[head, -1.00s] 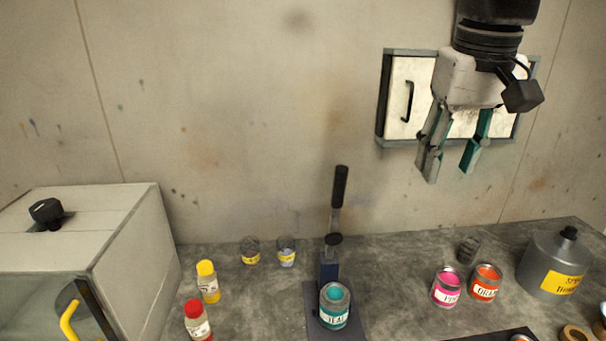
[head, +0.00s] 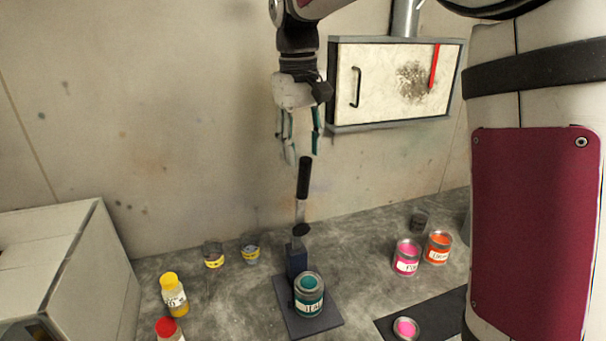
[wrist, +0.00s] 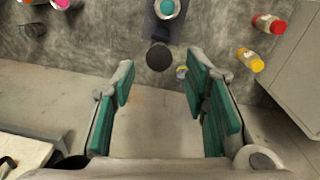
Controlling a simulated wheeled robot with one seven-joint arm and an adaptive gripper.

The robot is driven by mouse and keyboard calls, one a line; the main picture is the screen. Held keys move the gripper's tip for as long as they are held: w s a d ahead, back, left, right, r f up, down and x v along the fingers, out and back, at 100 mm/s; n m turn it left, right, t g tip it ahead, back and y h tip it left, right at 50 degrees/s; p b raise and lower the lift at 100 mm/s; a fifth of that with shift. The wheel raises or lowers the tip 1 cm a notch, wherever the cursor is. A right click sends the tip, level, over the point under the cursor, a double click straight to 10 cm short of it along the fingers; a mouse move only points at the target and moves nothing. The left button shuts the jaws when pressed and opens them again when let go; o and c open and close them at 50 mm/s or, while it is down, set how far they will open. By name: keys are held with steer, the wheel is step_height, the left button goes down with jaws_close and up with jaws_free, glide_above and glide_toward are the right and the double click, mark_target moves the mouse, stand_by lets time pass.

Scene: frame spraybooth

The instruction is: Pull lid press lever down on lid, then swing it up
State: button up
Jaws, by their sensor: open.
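A teal can (head: 309,296) sits on the base plate, in front of the post. My gripper (head: 303,147) is open and empty, pointing down just above the top of the lever. In the wrist view, a dark round shape (wrist: 160,57), which may be the grip's end or the pad, lies ahead between the open fingers, with the teal can (wrist: 167,8) beyond.
Pink (head: 407,258) and orange (head: 438,247) cans stand to the right. Yellow-capped (head: 174,297) and red-capped (head: 168,330) bottles and small cups (head: 250,249) stand to the left. A wall cabinet (head: 393,85) hangs at upper right; a white box (head: 75,262) stands at left.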

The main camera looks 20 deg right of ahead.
steer(key=p, duration=0.1)
glide_above(305, 199)
step_height(305, 199, down, 7)
steer(key=shift+a+r, duration=0.1)
steer(key=shift+a, duration=0.05)
jaws_close()
